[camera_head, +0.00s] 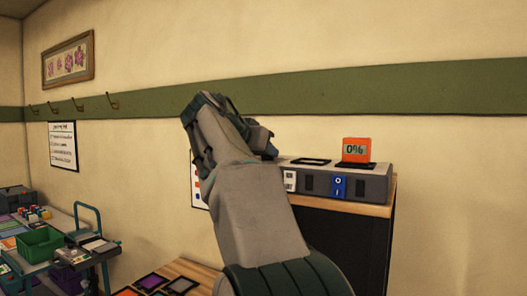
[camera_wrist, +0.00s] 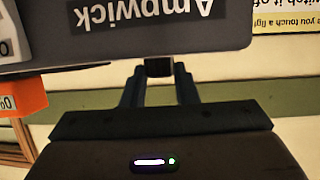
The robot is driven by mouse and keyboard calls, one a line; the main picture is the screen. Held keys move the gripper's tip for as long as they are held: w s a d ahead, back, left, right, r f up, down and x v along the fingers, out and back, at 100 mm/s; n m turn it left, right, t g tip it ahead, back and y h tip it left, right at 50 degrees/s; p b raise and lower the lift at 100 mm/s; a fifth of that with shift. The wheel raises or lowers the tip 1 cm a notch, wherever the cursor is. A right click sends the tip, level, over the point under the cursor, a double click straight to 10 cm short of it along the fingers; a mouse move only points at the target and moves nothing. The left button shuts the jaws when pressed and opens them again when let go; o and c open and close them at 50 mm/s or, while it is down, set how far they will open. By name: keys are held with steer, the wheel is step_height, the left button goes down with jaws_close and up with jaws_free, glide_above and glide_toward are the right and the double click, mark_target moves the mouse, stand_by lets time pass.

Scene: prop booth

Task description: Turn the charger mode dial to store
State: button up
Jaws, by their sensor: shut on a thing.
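The charger (camera_head: 385,187) is a long grey box on a wooden-topped stand, right of centre in the head view. Its front has a white panel (camera_head: 290,180) and a blue switch (camera_head: 339,187). In the wrist view its grey body (camera_wrist: 235,25) appears upside down with an "Ampwick" label (camera_wrist: 145,12). My gripper (camera_wrist: 158,72) is at the charger, its fingers shut on a small dark block (camera_wrist: 158,66) that looks like the mode dial. The dial's markings and pointer are hidden, so its setting cannot be read. My arm hides the charger's left end in the head view.
An orange block reading 0% (camera_head: 356,150) stands on the charger's top, beside an empty dark-framed slot (camera_head: 310,161). A cart with a green bin (camera_head: 40,243) is at lower left. Hooks (camera_head: 112,101) line the green wall band. A yellow sign (camera_wrist: 288,18) shows in the wrist view.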

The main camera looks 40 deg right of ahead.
steer(key=o, duration=1)
steer(key=shift+f, duration=0.1)
steer(key=b+v, duration=0.1)
steer(key=v, duration=1.3)
